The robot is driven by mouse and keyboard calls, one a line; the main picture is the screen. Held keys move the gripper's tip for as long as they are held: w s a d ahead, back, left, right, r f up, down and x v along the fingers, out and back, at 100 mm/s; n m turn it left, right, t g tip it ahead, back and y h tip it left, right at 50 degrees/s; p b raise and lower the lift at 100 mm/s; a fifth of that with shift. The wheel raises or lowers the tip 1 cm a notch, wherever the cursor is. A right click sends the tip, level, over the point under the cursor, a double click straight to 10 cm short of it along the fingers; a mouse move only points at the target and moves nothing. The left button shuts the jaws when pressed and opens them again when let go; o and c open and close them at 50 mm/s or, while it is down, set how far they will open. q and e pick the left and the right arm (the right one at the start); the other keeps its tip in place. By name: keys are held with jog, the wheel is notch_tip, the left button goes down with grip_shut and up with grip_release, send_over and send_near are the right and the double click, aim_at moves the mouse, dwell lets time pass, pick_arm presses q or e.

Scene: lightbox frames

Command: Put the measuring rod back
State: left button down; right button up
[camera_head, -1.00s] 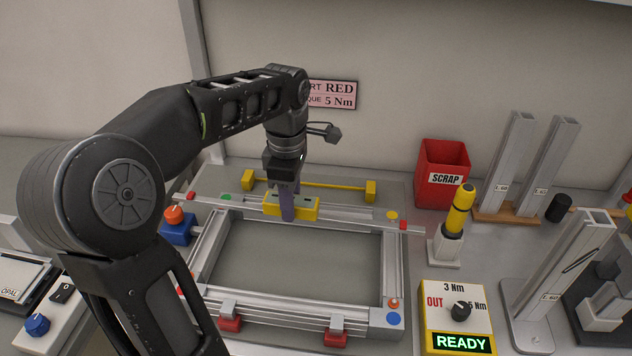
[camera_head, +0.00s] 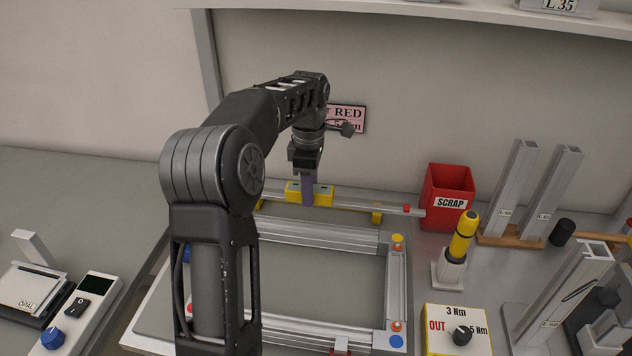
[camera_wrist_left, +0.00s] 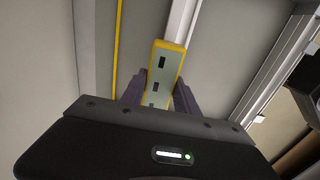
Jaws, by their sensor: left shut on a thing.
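The measuring rod (camera_head: 323,194) is a long silver bar with a yellow middle block and a red tip at its right. My left gripper (camera_head: 308,194) is shut on the yellow block and holds the rod level near the back wall. In the left wrist view, the purple fingers (camera_wrist_left: 160,97) clasp both sides of the yellow block (camera_wrist_left: 163,72). The yellow rest (camera_head: 377,213) shows at the rod, with its right post just below the bar. I cannot tell whether the rod touches it. My right gripper is not in view.
The aluminium frame (camera_head: 397,275) lies in front of the rod. The red scrap bin (camera_head: 447,187) stands close to the rod's right end. A yellow screwdriver (camera_head: 462,236) stands in a holder, beside a torque box (camera_head: 443,315). Upright profiles (camera_head: 515,190) stand farther right.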

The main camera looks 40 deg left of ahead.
pick_arm(q)
jog(key=w+a+f+p, duration=0.2)
jog(key=w+a+f, duration=0.1)
jog(key=w, duration=0.4)
jog(key=shift+a, duration=0.45)
notch_tip(320, 180, down, 3)
jog(key=shift+f+p, duration=0.1)
jog(key=shift+p, duration=0.35)
jog(key=shift+w+a+f+p, duration=0.1)
jog(key=shift+w+f+p, duration=0.1)
jog(key=shift+p, duration=0.2)
jog(key=shift+f, duration=0.15)
